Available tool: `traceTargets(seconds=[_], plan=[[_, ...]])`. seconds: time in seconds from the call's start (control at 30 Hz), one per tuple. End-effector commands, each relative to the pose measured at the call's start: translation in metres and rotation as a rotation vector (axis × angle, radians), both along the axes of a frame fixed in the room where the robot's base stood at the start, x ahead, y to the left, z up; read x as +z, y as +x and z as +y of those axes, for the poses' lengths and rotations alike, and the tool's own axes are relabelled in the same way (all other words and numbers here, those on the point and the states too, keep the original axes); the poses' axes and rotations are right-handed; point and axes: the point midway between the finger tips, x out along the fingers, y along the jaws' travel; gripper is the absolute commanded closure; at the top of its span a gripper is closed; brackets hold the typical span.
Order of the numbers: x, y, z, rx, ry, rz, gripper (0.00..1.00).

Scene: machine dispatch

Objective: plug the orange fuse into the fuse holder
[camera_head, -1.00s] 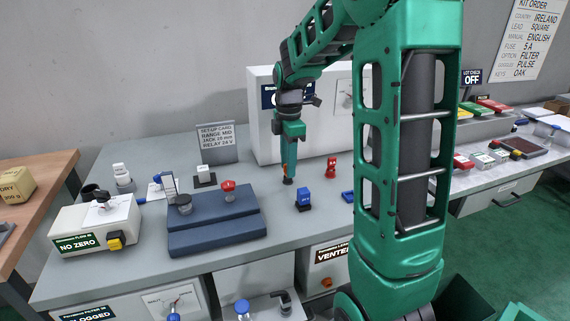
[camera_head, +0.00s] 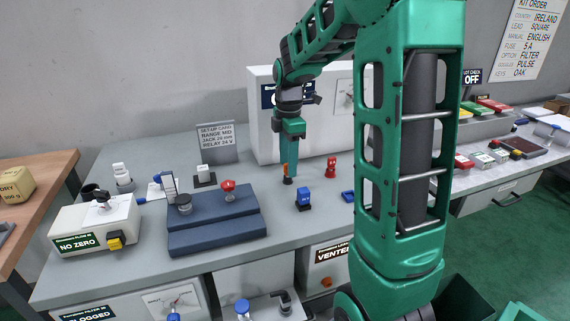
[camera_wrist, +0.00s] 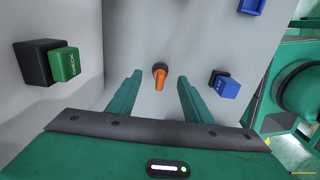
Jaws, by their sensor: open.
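The orange fuse (camera_wrist: 160,80) stands upright in a small round black base in the wrist view. It also shows in the head view (camera_head: 285,169), low beside my finger, with the black base (camera_head: 288,181) on the grey table. I cannot tell whether this base is the fuse holder. My gripper (camera_wrist: 160,76) points down with its two green fingers apart, one on each side of the fuse. Gaps show between fuse and fingers, and the gripper is empty. In the head view my gripper (camera_head: 290,160) partly covers the fuse.
A blue block on a black base (camera_head: 303,200) and a red piece (camera_head: 331,168) stand nearby. A flat blue piece (camera_head: 348,196) lies to the right. A dark blue two-step block (camera_head: 213,232) is at left. A green CHECK block (camera_wrist: 63,64) shows in the wrist view.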

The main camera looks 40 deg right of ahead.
Motion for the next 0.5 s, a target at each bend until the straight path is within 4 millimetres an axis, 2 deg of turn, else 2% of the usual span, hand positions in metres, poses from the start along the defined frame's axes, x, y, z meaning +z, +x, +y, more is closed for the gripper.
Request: traceTargets(seconds=[0.5], plan=[[0.023,0.0,0.0,0.0,0.0,-0.001,0.54]])
